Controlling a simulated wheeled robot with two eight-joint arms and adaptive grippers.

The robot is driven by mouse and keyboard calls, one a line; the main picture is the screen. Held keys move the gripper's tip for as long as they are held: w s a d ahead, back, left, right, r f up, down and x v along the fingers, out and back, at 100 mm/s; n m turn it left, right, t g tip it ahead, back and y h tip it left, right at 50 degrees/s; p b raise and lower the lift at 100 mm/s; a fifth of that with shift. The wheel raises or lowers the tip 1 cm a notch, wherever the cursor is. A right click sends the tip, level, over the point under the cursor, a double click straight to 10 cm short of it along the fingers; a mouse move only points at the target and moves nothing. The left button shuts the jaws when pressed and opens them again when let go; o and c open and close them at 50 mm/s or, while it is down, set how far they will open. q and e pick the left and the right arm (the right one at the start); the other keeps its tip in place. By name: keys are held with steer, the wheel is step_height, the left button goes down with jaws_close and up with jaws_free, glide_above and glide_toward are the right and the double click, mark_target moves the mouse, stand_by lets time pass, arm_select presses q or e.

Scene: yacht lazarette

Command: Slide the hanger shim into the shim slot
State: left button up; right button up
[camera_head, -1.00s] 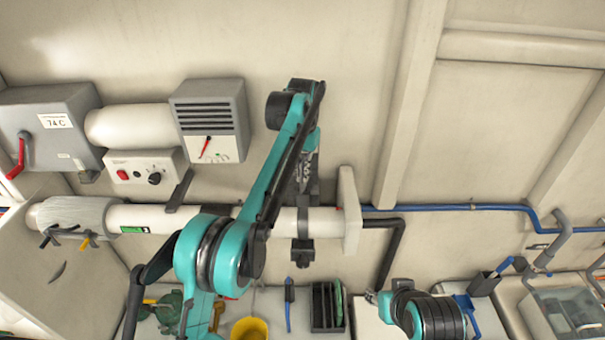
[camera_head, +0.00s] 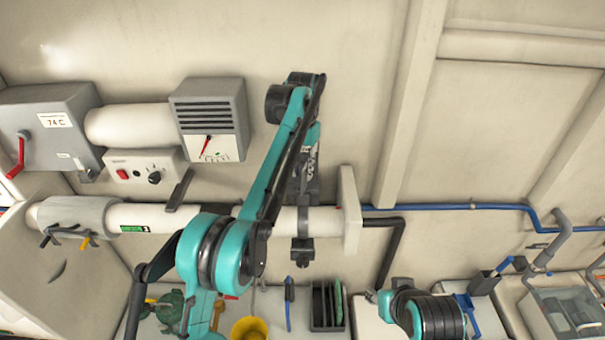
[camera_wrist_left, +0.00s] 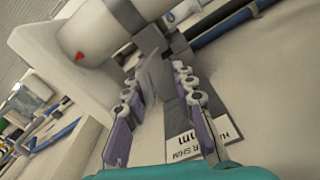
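My left gripper (camera_head: 306,180) points down at the hanger bracket (camera_head: 304,225) on the white pipe (camera_head: 265,220). In the left wrist view its two jointed fingers (camera_wrist_left: 156,80) stand apart. A thin grey plate (camera_wrist_left: 155,78), which looks like the hanger shim, shows between them beside the bracket. I see space between the plate and the left finger; contact on the right is unclear. The slot itself is hard to make out. My right arm (camera_head: 430,314) is low on the right; its gripper does not show.
A pale upright panel (camera_head: 349,210) stands right of the bracket. A yellow bucket (camera_head: 249,329) and dark rack (camera_head: 327,308) sit below.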

arm_select(q)
steer(key=s+a+r+n+t+p, duration=0.1)
steer(key=s+a+r, duration=0.15)
steer(key=r, duration=0.25)
steer(key=s+a+r+t, duration=0.1)
steer(key=a+r, duration=0.2)
steer(key=r, duration=0.3)
steer(key=s+a+n+t, duration=0.1)
steer(key=s+a, duration=0.4)
steer(key=s, duration=0.3)
steer(key=s+a+f+n+t, duration=0.1)
steer(key=s+a+f+t, duration=0.1)
steer(key=s+f, duration=0.7)
steer(key=s+a+f+n+t, duration=0.1)
steer(key=s+a+f, duration=0.4)
steer(key=s, duration=0.8)
step_height(320, 180, down, 4)
steer(key=shift+r+n+t, duration=0.15)
steer(key=shift+n+t, duration=0.15)
steer(key=shift+t, duration=0.3)
steer(key=shift+a, duration=0.1)
